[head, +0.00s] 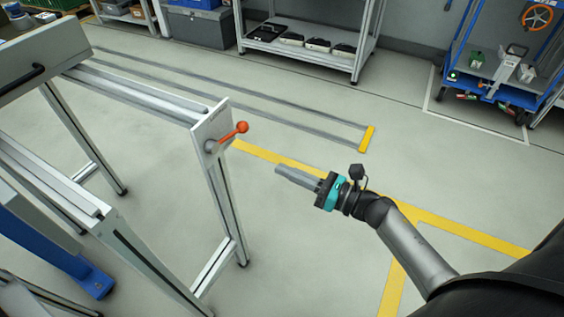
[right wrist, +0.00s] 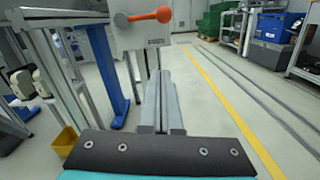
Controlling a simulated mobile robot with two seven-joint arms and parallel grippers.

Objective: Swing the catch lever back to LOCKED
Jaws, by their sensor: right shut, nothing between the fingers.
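The catch lever (head: 228,136) is an orange arm with a ball knob, mounted on a light plate (head: 211,123) at the end of the aluminium frame. In the head view it points right and slightly up from its pivot. It also shows at the top of the right wrist view (right wrist: 150,16), pointing right, nearly level. Lettering on the plate is too small to read. My right gripper (head: 277,169) is shut and empty, below and to the right of the lever, apart from it. Its fingers (right wrist: 161,80) also show in the right wrist view, pointing toward the plate. My left gripper is not visible.
The aluminium frame (head: 150,103) with its legs fills the left side. A blue post (head: 60,245) stands low at left. A shelf (head: 306,50) and a blue cart (head: 490,70) are at the back. The floor around my right gripper is clear, with yellow lines.

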